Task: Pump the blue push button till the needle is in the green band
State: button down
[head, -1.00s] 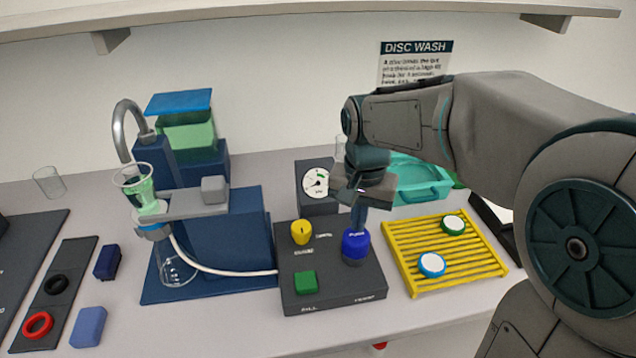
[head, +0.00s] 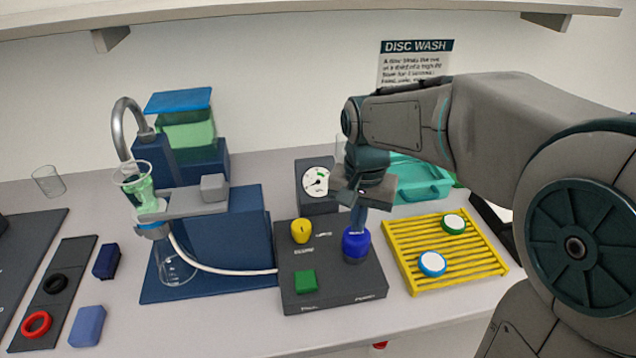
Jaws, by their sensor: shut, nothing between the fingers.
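The blue push button (head: 356,246) stands on the right side of a dark control box (head: 335,285). My gripper (head: 357,226) is shut and empty, pointing down with its fingertips at the top of the button. They look to be touching it, but I cannot tell how far it is pressed. The round white gauge (head: 316,181) is on a dark block behind the box, left of my gripper. A small green band shows at the dial's upper right. The needle is too small to read exactly; I cannot tell whether it is in the band.
The same box carries a yellow knob (head: 300,231) and a green square button (head: 305,281). A yellow slatted rack (head: 402,257) with two round discs lies close on the right. A teal tray (head: 425,180) is behind. A blue rig with a white hose stands left.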

jog(key=shift+f+b, duration=1.3)
jog(key=shift+f, duration=0.65)
notch_tip(320, 180, up, 5)
jog(key=p, duration=0.3)
jog(key=shift+f+p, duration=0.15)
jog(key=shift+p, duration=0.25)
jog(key=shift+f, duration=0.1)
dwell(1.2)
dwell(0.8)
jog(key=shift+f+b, duration=1.6)
jog(key=shift+f, duration=0.65)
notch_tip(320, 180, up, 5)
jog(key=p, duration=0.3)
jog(key=shift+f+p, duration=0.2)
jog(key=shift+p, duration=0.15)
